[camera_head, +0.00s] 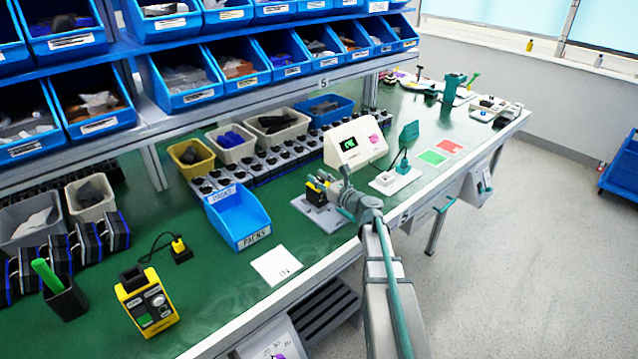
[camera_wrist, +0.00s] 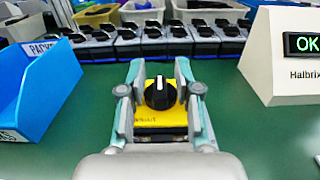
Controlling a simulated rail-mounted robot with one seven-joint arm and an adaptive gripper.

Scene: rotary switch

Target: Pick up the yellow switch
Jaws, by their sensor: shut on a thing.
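The yellow switch (camera_wrist: 160,113) has a yellow face with a black round knob and a white mark on it. In the wrist view it sits between the two fingers of my gripper (camera_wrist: 161,100), which touch it from both sides. In the head view the yellow and black switch (camera_head: 314,189) shows at the end of my gripper (camera_head: 328,188), over a grey plate (camera_head: 322,217) on the green bench. I cannot tell whether the switch touches the plate. Its lower part is hidden by my gripper in the wrist view.
A blue open bin (camera_head: 238,217) stands to the left. A white box with an "OK" display (camera_head: 355,143) stands behind to the right. A long row of black switches (camera_wrist: 125,45) runs behind. A white card (camera_head: 276,265) lies in front, on largely clear green bench.

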